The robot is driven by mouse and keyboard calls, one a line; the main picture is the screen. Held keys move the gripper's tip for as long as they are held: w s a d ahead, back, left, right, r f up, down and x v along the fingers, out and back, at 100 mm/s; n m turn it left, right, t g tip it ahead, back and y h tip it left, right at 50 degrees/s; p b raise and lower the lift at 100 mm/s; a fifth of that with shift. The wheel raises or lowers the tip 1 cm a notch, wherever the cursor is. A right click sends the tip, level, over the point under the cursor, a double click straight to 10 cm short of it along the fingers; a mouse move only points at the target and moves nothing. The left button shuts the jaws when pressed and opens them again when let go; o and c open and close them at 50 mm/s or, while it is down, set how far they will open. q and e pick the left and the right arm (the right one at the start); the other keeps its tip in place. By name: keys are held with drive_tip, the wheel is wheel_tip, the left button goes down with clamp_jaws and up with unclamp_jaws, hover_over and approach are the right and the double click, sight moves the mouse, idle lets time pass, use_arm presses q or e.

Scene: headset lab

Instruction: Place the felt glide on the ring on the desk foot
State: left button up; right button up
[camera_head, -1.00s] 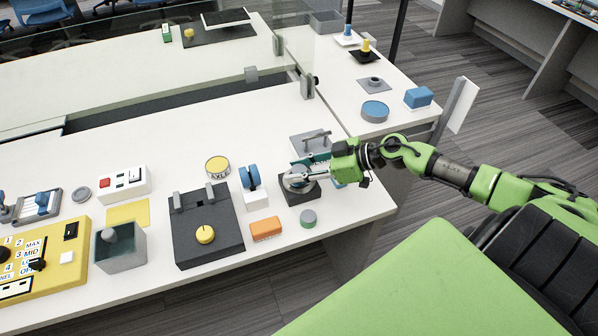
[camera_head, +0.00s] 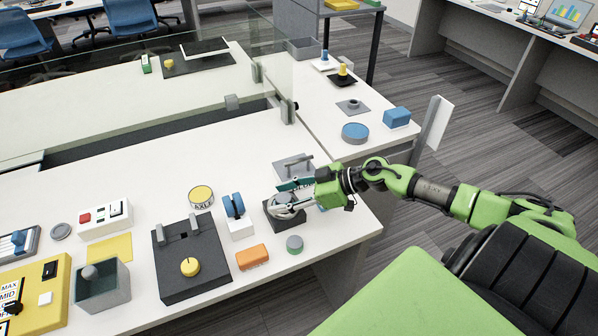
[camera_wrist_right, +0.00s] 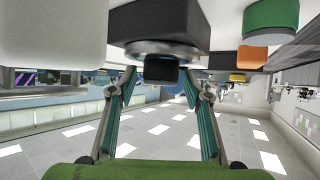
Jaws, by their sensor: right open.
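A black square block (camera_head: 272,222), which looks like the desk foot, stands near the table's front right edge and also shows upside down in the wrist view (camera_wrist_right: 160,22). A silver ring-like disc (camera_wrist_right: 140,47) lies on it, with a short dark cylinder (camera_wrist_right: 160,69) at its middle, possibly the felt glide; I cannot tell for sure. My right gripper (camera_head: 288,203) is open over the block. In the wrist view its fingers (camera_wrist_right: 160,80) stand apart on either side of the dark cylinder, with gaps visible. My left gripper is not in view.
A blue roll on a white block (camera_head: 240,229) stands left, a grey plate with a handle (camera_head: 290,166) behind. A glass divider (camera_head: 262,75) stands farther back.

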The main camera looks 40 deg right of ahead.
drive_tip(key=p+v, duration=0.2)
drive_tip(key=v, duration=1)
drive_tip(key=shift+p, duration=0.35)
drive_tip(key=shift+f, duration=0.1)
